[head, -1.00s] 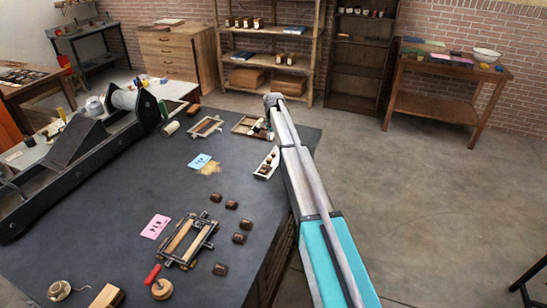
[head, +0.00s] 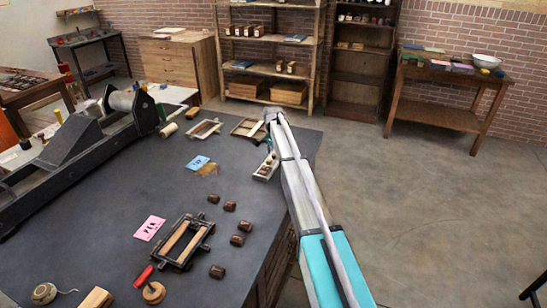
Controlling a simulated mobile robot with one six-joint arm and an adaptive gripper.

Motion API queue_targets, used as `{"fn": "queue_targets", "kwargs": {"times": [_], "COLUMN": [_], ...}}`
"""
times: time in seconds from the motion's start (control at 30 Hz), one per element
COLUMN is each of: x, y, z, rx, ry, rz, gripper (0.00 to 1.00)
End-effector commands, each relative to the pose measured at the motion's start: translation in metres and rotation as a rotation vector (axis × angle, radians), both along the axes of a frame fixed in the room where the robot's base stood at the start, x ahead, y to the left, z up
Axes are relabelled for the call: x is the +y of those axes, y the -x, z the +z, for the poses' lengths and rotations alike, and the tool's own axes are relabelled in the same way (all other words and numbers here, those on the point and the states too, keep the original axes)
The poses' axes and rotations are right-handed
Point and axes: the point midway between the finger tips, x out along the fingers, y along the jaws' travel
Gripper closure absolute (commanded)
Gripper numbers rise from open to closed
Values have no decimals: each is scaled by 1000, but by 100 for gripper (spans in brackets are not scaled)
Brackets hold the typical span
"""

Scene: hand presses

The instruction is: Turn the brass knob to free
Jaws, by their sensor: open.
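I cannot make out a brass knob in the head view; it may be too small or hidden. My arm reaches from the lower right to the far right part of the dark table (head: 110,215). My gripper (head: 269,143) is small at its end, open, just beyond a small white tray (head: 262,175) holding small pieces. A wooden frame (head: 246,128) lies beside it, partly hidden by the arm. A dark press frame with wooden bars (head: 182,241) lies on the near table, apart from my gripper.
A long black press (head: 75,148) stands along the table's left side.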

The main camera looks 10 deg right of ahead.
Motion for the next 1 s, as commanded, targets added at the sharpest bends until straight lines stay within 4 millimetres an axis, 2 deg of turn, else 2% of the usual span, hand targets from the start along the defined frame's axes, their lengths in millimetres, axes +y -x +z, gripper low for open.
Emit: {"fn": "queue_targets", "kwargs": {"times": [0.4, 0.77, 1.0], "x": [0, 0, 0], "y": [0, 0, 0], "z": [-2, -2, -2], "rx": [0, 0, 0], "ry": [0, 0, 0], "rz": [0, 0, 4], "gripper": [33, 100, 100]}}
